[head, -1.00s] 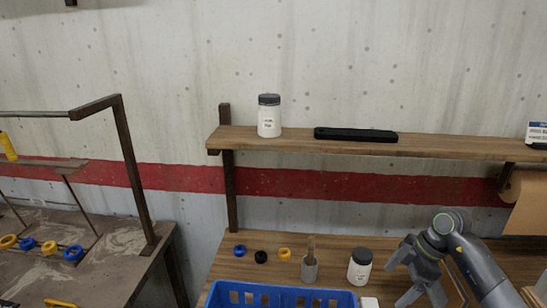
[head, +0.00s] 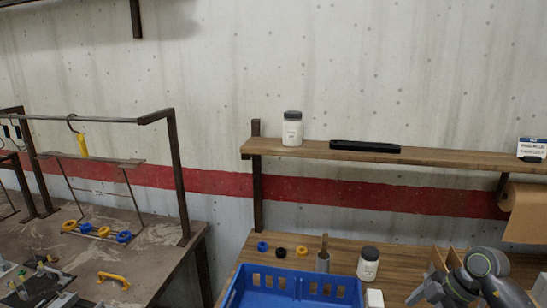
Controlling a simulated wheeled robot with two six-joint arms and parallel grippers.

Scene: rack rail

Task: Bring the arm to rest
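My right gripper (head: 428,294) is at the bottom right of the head view, in front of the wooden bench (head: 400,250) and to the right of the white jar with a dark lid (head: 368,265). Its lower part is cut off by the picture edge, so I cannot tell how far its fingers are apart. No held object shows in the visible part. My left gripper is not in view.
A wall shelf (head: 450,153) holds another white jar (head: 292,129) and a black bar (head: 365,146). A metal workbench (head: 150,260) stands left.

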